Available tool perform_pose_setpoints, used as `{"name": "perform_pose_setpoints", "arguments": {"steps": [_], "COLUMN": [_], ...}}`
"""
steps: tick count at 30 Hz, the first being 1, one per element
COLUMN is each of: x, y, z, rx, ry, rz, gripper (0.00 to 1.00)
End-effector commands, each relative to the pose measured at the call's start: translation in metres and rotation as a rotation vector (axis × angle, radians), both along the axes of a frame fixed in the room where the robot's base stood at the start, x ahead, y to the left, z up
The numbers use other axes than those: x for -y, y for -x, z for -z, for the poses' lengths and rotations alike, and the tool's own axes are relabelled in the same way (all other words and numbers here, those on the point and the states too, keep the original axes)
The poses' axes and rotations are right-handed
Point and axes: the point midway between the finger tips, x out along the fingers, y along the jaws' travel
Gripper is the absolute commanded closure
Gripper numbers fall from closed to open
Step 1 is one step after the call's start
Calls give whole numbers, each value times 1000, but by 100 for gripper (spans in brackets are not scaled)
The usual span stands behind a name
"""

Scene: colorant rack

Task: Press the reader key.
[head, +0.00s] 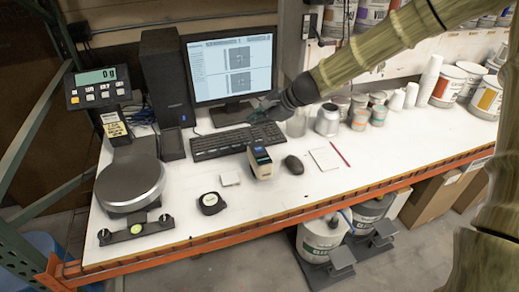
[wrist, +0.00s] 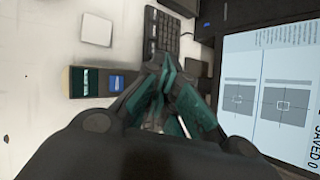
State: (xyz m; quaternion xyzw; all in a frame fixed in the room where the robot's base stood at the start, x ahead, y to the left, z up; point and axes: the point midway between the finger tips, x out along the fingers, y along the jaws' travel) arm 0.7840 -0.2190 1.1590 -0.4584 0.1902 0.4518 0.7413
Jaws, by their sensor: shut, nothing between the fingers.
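The reader (head: 260,163) is a small upright device with a dark screen on top, standing on the white bench in front of the keyboard. In the wrist view the reader (wrist: 96,94) shows from above, with a dark teal screen and a blue patch on its face. The blue patch may be the key; I cannot be sure. My gripper (head: 261,108) is shut and empty, above and behind the reader over the keyboard area. In the wrist view my gripper's fingertips (wrist: 167,72) meet to the right of the reader, apart from it.
The monitor (head: 232,62) shows two panels; in the wrist view it reads "SAVED 0". The keyboard (head: 238,141) lies behind the reader, the mouse (head: 294,165) to its right. A tape measure (head: 211,203), a white square (head: 230,179) and a scale (head: 130,184) are left.

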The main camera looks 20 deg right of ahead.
Motion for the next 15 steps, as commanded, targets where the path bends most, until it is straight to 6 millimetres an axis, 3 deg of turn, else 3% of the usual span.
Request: {"name": "perform_pose_setpoints", "arguments": {"steps": [15], "x": [1], "y": [0], "z": [50], "rx": [-1], "ry": [-2], "rz": [2], "gripper": [100]}}
